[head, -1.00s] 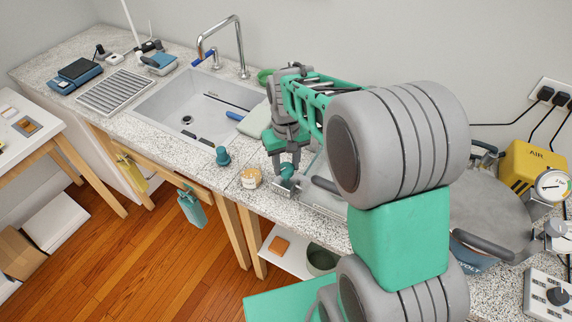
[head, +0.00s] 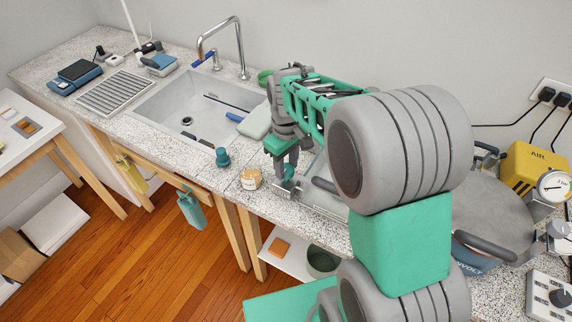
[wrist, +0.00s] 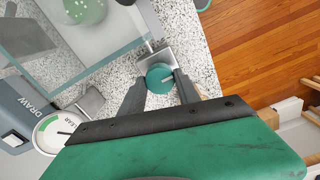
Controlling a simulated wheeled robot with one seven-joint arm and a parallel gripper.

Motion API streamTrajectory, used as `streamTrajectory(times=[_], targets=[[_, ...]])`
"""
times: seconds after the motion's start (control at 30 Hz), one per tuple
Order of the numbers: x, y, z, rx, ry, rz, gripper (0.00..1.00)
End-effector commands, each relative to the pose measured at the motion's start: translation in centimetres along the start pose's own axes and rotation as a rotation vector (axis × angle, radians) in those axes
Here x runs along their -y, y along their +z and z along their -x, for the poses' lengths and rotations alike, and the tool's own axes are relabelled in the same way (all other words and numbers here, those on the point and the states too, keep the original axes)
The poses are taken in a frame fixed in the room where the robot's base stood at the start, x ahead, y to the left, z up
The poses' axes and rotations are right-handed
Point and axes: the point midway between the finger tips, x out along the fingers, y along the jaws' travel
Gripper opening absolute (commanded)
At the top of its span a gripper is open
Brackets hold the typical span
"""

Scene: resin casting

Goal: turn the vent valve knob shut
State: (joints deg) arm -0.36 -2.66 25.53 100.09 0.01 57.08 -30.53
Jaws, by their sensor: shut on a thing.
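The vent valve knob is a round teal knob (wrist: 159,78) with a dark pointer mark, set on a small metal block (wrist: 155,57) at the counter's front edge, in the wrist view. My gripper (wrist: 160,88) is shut on it, one dark finger on each side of the knob. In the head view my gripper (head: 285,180) reaches down to the same spot, and it hides most of the knob there.
A clear-walled box (wrist: 75,50) stands close beside the valve, with a round dial (wrist: 58,132) near it. A large grey-lidded pot (head: 492,218) is on the right.

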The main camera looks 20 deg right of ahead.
Motion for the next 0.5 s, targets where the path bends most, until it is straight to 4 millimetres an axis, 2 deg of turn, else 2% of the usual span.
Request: streamTrajectory(times=[0.2, 0.23, 0.33, 0.5], targets=[[-0.05, -0.15, 0.21, -0.005, 0.002, 0.002, 0.0], [-0.05, -0.15, 0.21, -0.005, 0.002, 0.002, 0.41], [-0.04, -0.12, 0.17, -0.004, 0.002, 0.001, 0.48], [-0.03, -0.06, 0.09, -0.002, 0.001, 0.0, 0.48]])
